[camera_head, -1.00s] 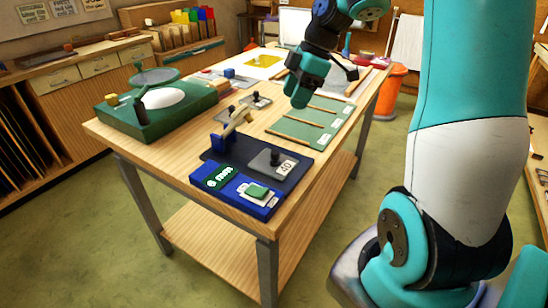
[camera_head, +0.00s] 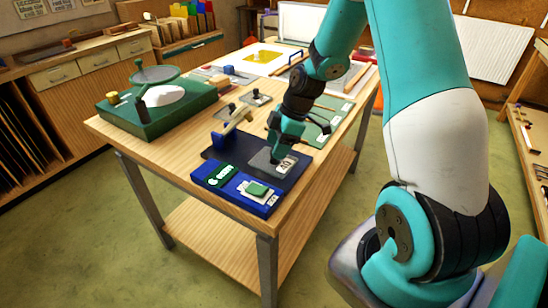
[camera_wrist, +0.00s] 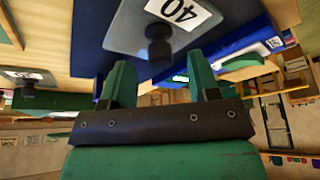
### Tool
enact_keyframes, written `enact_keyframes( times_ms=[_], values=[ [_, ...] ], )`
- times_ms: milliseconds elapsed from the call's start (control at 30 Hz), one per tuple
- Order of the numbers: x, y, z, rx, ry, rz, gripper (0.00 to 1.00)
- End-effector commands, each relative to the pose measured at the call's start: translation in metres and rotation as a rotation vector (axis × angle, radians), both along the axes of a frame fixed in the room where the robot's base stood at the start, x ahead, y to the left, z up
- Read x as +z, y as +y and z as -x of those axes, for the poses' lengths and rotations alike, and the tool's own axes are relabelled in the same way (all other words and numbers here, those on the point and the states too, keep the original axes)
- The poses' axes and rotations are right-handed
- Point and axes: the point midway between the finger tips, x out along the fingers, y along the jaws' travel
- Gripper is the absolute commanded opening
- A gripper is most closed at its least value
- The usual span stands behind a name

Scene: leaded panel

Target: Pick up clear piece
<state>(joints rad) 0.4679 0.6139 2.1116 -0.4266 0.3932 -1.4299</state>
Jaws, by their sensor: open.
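The clear piece (camera_head: 262,167) is a grey see-through plate with a white label reading 40. It lies on the dark blue board (camera_head: 218,157) at the near end of the table. In the wrist view the clear piece (camera_wrist: 128,38) shows its dark knob (camera_wrist: 160,44) just beyond and between my fingertips. My gripper (camera_head: 277,156) is open and low over the plate, and it hides the knob in the head view. In the wrist view my gripper (camera_wrist: 160,64) has its two green fingers apart with nothing between them.
Small knobbed plates (camera_head: 256,98) lie farther back. A green grinder-like machine (camera_head: 150,118) stands at left.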

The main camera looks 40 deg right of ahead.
Motion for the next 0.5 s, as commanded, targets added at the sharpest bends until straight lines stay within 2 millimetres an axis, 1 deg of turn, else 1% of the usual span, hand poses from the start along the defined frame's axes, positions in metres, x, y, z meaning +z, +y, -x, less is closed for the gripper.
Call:
enact_keyframes(
  times_ms=[100, 200, 433, 467, 500],
  values=[
    [-0.015, 0.007, -0.001, 0.001, 0.005, -0.002, 0.55],
    [-0.023, 0.009, -0.003, 0.000, 0.002, -0.001, 0.55],
    [-0.025, 0.009, -0.004, 0.000, 0.000, 0.000, 0.55],
    [-0.025, 0.009, -0.004, 0.000, 0.000, 0.000, 0.51],
    [-0.025, 0.009, -0.004, 0.000, 0.000, 0.000, 0.42]
  ],
)
